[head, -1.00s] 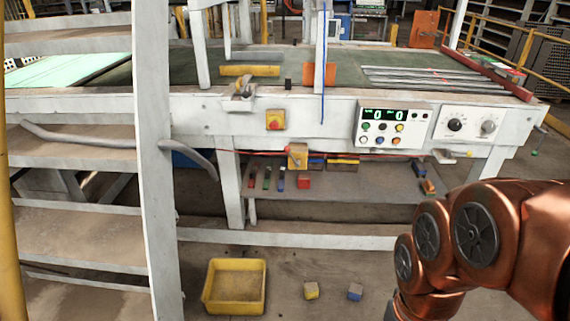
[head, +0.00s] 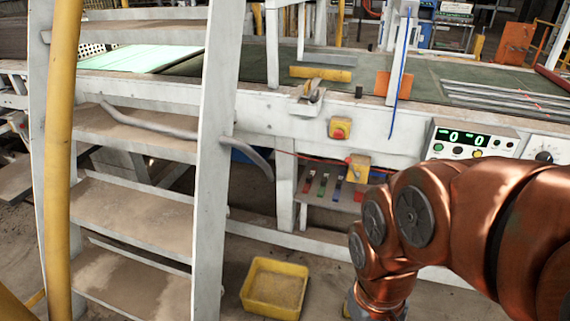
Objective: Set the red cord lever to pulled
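The red cord (head: 312,157) runs along the underside of the white machine frame to a small yellow box (head: 357,168) on its front, right of the middle in the head view. A small lever or knob seems to sit on the box's left side, but it is too small to tell its position. My copper arm reaches in from the right, just below and right of the box, and bends down to the bottom edge. It hides part of the lower shelf.
White stairs (head: 135,205) with a yellow rail (head: 60,150) fill the left. A yellow bin (head: 275,287) stands on the floor. A red button on a yellow plate (head: 340,128) and a control panel (head: 472,140) are on the machine front. Floor between stairs and bin is clear.

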